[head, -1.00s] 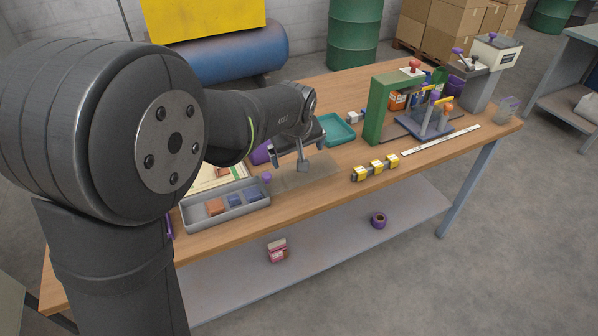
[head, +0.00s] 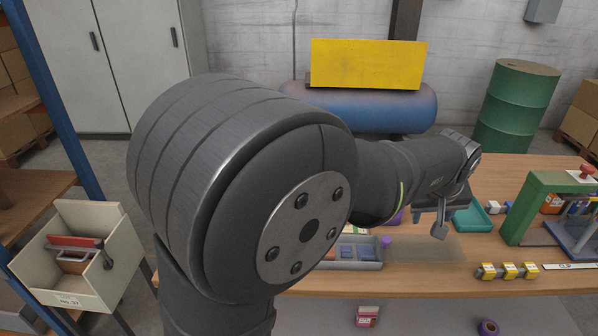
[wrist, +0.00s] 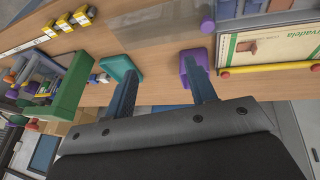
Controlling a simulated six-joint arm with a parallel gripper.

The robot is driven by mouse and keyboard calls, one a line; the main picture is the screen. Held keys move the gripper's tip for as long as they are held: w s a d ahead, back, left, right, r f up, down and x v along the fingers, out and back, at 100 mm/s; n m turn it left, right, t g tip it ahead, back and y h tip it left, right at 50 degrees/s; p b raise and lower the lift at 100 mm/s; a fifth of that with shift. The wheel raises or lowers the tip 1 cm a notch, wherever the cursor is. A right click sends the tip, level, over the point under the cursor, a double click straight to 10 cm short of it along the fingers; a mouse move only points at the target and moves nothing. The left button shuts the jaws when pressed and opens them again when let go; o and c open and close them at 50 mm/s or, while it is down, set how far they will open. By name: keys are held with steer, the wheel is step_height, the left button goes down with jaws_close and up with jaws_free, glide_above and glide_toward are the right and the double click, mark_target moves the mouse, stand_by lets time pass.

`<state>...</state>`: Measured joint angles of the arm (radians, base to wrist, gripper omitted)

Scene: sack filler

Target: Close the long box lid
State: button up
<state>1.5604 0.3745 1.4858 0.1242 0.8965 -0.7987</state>
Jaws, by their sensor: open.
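The long grey box (head: 352,264) lies on the bench with its compartments open to view; blue and reddish-brown items lie inside. It also shows at the top right of the wrist view (wrist: 262,30). A purple knob (head: 386,241) stands by its right end, and also in the wrist view (wrist: 207,25). A faint clear sheet (head: 430,256), apparently the lid, extends right from that end; it looks greyish in the wrist view (wrist: 155,18). My gripper (head: 428,226) is above the bench behind the sheet. In the wrist view its fingers (wrist: 162,70) are apart with nothing between them.
A purple container (wrist: 190,68) is close to one finger in that view. A teal tray (head: 472,216) and green frame (head: 518,210) stand to the right. Yellow blocks (head: 508,271) lie near the front edge. A printed board (wrist: 265,48) lies behind the box.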

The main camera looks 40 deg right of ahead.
steer(key=c, duration=0.4)
steer(key=shift+s+f, duration=0.2)
steer(key=shift+f, duration=0.05)
steer(key=shift+c, duration=1.4)
steer(key=s+f+m+t, duration=0.1)
steer(key=s+f+m+t+y, duration=0.1)
steer(key=f, duration=0.1)
steer(key=s+a+f+m+t, duration=0.1)
steer(key=f+t, duration=0.1)
steer(key=shift+s, duration=0.1)
jaws_close()
steer(key=m+t, duration=0.1)
steer(key=t, duration=0.1)
glide_toward(390, 246)
steer(key=s+d+f, duration=0.1)
steer(key=d+f, duration=0.1)
steer(key=shift+s+f+y, duration=0.3)
steer(key=shift+s, duration=0.05)
steer(key=w, duration=0.3)
steer(key=shift+w+a+f, duration=0.15)
steer(key=shift+a+f, duration=0.1)
steer(key=shift+w+a, duration=0.1)
steer(key=shift+w, duration=0.35)
